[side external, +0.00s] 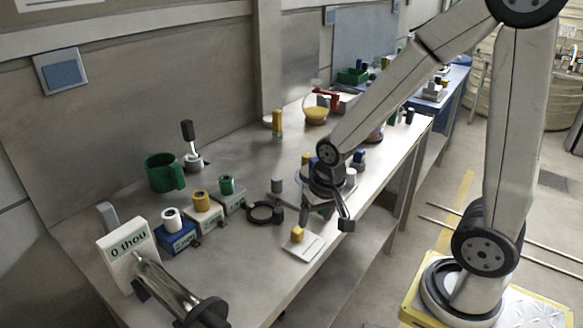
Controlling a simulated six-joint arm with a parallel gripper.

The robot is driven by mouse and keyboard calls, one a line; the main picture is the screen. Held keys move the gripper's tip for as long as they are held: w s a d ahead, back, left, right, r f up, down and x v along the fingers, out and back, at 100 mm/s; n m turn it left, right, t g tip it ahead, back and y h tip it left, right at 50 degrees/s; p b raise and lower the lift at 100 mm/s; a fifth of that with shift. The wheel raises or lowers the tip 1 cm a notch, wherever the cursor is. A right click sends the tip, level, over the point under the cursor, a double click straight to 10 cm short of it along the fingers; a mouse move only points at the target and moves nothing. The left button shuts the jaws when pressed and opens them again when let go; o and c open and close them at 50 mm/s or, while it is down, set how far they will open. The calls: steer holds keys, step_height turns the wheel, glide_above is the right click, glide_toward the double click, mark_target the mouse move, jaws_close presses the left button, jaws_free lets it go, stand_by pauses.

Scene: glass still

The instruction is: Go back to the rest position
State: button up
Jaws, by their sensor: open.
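My gripper (341,218) hangs at the end of my arm above the front edge of the metal workbench (232,158), near its middle. It is open, and I see nothing between its fingers.
A flask with amber liquid (316,115) stands behind my arm. Open floor lies right of the bench.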

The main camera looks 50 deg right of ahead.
steer(key=n, duration=0.1)
steer(key=s+a+n, duration=0.1)
steer(key=n, duration=0.1)
steer(key=s+a+n, duration=0.1)
steer(key=n, duration=0.1)
stand_by(1.1)
steer(key=shift+c, duration=0.6)
steer(key=w+d+n, duration=0.2)
steer(key=d, duration=0.3)
steer(key=w+d+n+g, duration=0.1)
steer(key=w+d+n, duration=0.1)
steer(key=d, duration=0.3)
steer(key=w+d+n+g, duration=0.1)
steer(key=w+d+n, duration=0.2)
steer(key=w+d, duration=0.1)
steer(key=shift+d+f, duration=0.2)
steer(key=shift+d, duration=0.65)
steer(key=shift+f, duration=0.15)
steer(key=shift+f, duration=3.75)
